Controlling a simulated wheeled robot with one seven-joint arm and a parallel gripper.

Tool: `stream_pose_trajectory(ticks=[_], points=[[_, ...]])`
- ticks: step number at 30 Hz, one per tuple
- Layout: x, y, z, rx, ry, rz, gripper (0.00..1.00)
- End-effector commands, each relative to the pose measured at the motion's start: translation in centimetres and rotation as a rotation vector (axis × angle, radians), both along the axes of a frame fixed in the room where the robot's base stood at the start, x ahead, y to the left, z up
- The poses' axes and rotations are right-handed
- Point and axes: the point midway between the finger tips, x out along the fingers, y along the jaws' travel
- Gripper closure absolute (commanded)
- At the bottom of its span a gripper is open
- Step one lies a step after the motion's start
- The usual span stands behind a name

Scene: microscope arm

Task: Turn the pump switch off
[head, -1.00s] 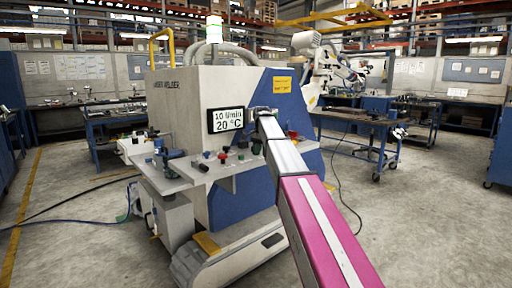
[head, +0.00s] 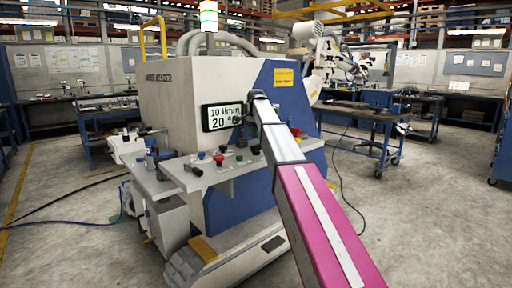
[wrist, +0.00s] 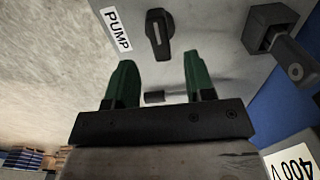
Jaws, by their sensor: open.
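The pump switch (wrist: 158,33) is a black rotary knob on a grey panel (wrist: 205,22) in the wrist view. A white label reading PUMP (wrist: 117,30) is beside it. The knob's handle lies roughly along the picture's vertical, slightly slanted. My gripper (wrist: 160,62) has two green fingers, spread apart and empty. The knob shows beyond the gap between the fingertips, apart from both. In the head view my arm reaches to the machine (head: 185,88), its end just right of the display (head: 222,117); the pump switch cannot be made out there.
A dark block-like fitting (wrist: 272,28) sits right of the knob in the wrist view. A 400 V label (wrist: 292,162) is at lower right. In the head view a ledge with several coloured knobs (head: 219,158) juts out below the display. Workbenches (head: 365,140) stand behind.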

Motion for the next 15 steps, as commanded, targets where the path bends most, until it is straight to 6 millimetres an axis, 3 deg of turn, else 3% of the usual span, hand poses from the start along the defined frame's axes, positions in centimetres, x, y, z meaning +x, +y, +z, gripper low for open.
stream_pose_trajectory(ticks=[6, 15], points=[[-0.1, 0.0, -3.8, 0.000, 0.001, 0.000, 0.51], [0.0, 0.0, -5.9, 0.000, 0.000, 0.000, 0.51]])
